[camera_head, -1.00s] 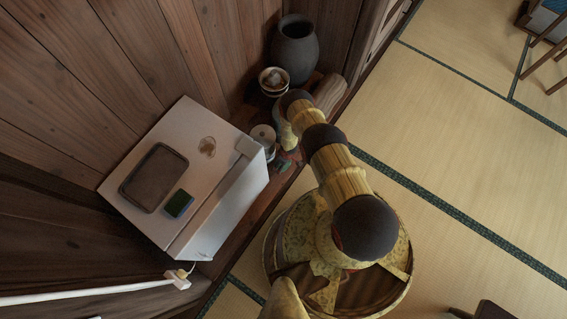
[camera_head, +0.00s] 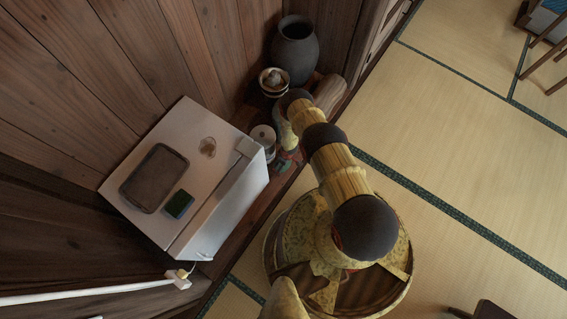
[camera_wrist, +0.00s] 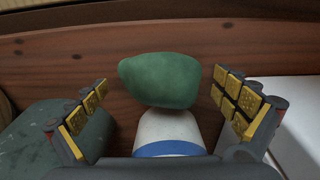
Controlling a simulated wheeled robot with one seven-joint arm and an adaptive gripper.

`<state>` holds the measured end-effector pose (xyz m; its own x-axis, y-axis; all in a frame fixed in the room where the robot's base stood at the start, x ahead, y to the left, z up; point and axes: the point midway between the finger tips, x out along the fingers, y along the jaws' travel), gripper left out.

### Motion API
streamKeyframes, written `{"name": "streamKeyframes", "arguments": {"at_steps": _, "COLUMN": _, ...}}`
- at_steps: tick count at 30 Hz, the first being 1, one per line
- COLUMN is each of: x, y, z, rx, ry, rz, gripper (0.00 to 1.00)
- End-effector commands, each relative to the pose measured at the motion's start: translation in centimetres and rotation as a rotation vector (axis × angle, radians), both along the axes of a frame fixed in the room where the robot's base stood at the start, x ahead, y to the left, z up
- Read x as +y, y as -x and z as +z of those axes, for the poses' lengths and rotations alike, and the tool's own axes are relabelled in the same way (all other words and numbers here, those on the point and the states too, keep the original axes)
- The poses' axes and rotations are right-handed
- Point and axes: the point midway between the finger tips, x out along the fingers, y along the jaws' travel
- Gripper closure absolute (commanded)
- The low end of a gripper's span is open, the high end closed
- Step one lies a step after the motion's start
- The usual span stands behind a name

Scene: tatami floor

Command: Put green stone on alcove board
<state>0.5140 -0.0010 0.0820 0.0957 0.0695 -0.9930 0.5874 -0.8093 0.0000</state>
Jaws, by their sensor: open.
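A smooth green stone (camera_wrist: 160,80) shows in the wrist view, between the spread fingers of my gripper (camera_wrist: 163,92). The gripper is open, with a gap on each side of the stone. Below the stone in the picture is a rounded white thing with a blue band (camera_wrist: 168,135); I cannot tell whether the stone rests on it. Reddish-brown wood, seemingly the alcove board (camera_wrist: 50,65), lies behind the stone. In the head view the alcove board (camera_head: 238,228) runs beside the white box. My arm hides the stone there.
The white box (camera_head: 228,200) carries a dark tray (camera_head: 153,178) and a green sponge-like block (camera_head: 178,204). A lidded jar (camera_head: 264,137), stacked bowls (camera_head: 273,84) and a dark vase (camera_head: 295,50) crowd the corner near the arm. The tatami (camera_head: 460,140) at right is largely clear.

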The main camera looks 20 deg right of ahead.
Motion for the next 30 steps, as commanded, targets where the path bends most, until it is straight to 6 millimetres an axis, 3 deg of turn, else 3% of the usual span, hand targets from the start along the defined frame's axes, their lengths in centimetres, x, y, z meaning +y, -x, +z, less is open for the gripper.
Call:
{"name": "streamKeyframes", "arguments": {"at_steps": 15, "x": -0.6, "y": 0.7, "z": 9.5, "rx": -0.002, "ry": -0.001, "rz": 0.000, "gripper": 0.01}}
{"name": "streamKeyframes", "arguments": {"at_steps": 21, "x": -0.8, "y": 0.9, "z": 11.1, "rx": -0.002, "ry": 0.000, "rz": 0.000, "gripper": 0.01}}
{"name": "streamKeyframes", "arguments": {"at_steps": 30, "x": -0.8, "y": 1.0, "z": 11.2, "rx": -0.001, "ry": 0.000, "rz": 0.001, "gripper": 0.01}}
